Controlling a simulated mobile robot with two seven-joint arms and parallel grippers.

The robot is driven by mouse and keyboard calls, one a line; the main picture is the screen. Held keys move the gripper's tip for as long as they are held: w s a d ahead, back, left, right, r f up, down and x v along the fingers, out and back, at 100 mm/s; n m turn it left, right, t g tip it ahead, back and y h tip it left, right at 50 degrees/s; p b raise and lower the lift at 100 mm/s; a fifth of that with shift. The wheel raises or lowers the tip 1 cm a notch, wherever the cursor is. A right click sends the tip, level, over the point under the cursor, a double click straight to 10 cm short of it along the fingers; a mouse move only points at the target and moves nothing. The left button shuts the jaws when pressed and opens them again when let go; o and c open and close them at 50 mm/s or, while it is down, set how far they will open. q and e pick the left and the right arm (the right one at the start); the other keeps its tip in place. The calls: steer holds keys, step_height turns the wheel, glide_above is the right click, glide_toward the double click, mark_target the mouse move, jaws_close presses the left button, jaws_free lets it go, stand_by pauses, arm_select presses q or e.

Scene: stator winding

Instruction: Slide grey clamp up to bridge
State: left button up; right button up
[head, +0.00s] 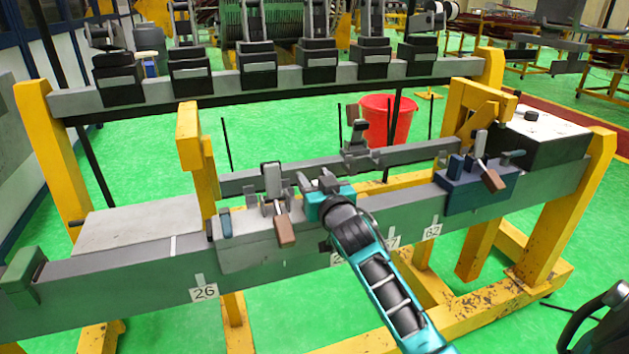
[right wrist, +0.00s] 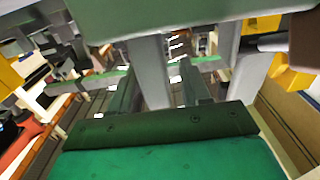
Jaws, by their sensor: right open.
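The grey clamp (head: 249,242) sits on the long grey beam, left of its middle, in the head view. It has a steel lever with a brown handle (head: 285,230) hanging at its front. My right gripper (head: 320,186), teal and grey, is open at the clamp's right end; I cannot tell whether they touch. In the right wrist view a grey-green block (right wrist: 190,20) fills the top, close to the gripper. No part is clearly labelled as the bridge; a yellow post with a cross block (head: 189,138) stands just behind and left of the clamp.
A blue clamp (head: 478,188) with a brown handle sits further right on the beam (head: 120,275), and a green clamp (head: 22,276) at its far left. A grey plate (head: 140,226) lies left of the grey clamp. A thinner grey bar (head: 320,170) runs behind. A red bucket (head: 388,118) stands beyond.

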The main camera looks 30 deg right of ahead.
steer(key=shift+w, duration=0.1)
steer(key=shift+c, duration=0.5)
jaws_close()
